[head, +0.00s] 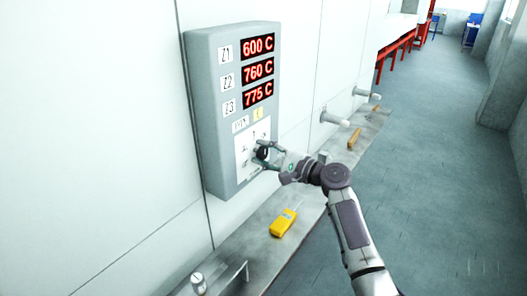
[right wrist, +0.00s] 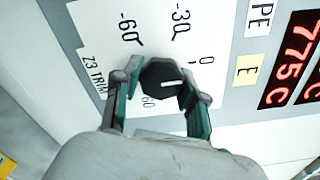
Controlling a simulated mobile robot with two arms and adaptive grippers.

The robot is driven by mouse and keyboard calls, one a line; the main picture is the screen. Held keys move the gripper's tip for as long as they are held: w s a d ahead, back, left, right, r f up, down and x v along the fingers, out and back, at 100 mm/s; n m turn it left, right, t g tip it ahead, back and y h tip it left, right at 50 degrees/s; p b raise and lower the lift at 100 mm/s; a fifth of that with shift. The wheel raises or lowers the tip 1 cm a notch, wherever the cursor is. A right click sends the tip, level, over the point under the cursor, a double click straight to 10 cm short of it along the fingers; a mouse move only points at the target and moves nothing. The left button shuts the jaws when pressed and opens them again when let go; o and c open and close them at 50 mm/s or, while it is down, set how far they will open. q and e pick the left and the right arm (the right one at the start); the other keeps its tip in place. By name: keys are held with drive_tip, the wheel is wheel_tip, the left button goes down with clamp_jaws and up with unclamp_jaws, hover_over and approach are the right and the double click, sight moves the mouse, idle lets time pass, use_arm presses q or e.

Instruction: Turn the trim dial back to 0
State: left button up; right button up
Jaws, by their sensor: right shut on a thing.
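The trim dial is a dark faceted knob (right wrist: 163,76) on a white scale plate (right wrist: 105,50) marked "Z3 TRIM". My right gripper (right wrist: 160,92) is shut on the dial, one finger on each side. The white line on the knob points right in the right wrist view, roughly toward the 0 side; its exact reading is unclear. The marks -60, -30, 0 and a 60 show; part of the scale is hidden by the fingers. In the head view the dial (head: 262,153) sits low on the grey control box (head: 206,110). My left gripper is not in view.
Red displays read Z1 600 C (head: 258,47), Z2 760 C (head: 258,70) and Z3 775 C (head: 258,94). A yellow handheld device (head: 284,222) lies on the grey ledge (head: 246,232) below. Pale wall fittings (head: 334,117) stick out farther along. Floor to the right is open.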

idle(0.3)
drive_tip(key=o, duration=1.2)
drive_tip(key=shift+c, duration=0.2)
drive_tip(key=v, duration=1.2)
